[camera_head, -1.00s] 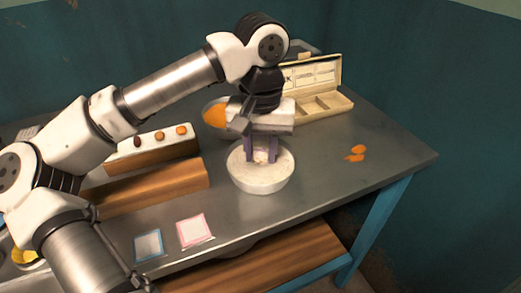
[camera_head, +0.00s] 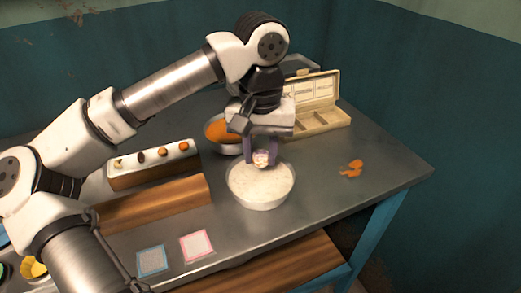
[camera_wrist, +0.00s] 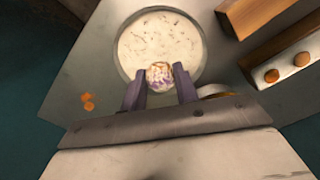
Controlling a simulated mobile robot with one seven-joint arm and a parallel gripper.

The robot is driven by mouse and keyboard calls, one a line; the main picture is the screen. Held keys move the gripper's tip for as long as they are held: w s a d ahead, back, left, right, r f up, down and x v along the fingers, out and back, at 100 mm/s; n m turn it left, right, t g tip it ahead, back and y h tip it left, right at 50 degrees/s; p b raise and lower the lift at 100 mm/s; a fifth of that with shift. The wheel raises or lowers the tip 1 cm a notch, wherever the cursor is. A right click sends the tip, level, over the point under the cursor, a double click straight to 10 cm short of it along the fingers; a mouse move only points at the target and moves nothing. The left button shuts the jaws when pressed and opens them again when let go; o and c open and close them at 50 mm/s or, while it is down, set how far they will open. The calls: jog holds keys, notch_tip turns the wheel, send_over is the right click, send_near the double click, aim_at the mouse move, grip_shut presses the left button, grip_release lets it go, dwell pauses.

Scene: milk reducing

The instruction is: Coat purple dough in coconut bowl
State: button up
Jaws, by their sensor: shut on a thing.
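The purple dough (camera_head: 262,158) is a small ball, mottled with whitish flakes over purple. In the wrist view the dough (camera_wrist: 159,74) sits between the two purple fingertips. My gripper (camera_head: 262,156) is shut on it and holds it above the back rim of the coconut bowl. The coconut bowl (camera_head: 260,203) is white and round, filled with pale flakes. In the wrist view the bowl (camera_wrist: 122,62) lies beyond the fingers. The underside of the dough is hidden.
A bowl of orange stuff (camera_head: 222,132) stands behind the coconut bowl. A white-topped wooden stand (camera_head: 150,172) with several small balls is at left. An open divided box (camera_head: 318,118) stands at the back. Orange pieces (camera_head: 351,169) lie right. Pink (camera_head: 196,246) and blue (camera_head: 151,261) squares lie in front.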

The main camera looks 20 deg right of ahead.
dwell(0.3)
jog(key=shift+r+p, duration=1.45)
jog(key=shift+r, duration=0.6)
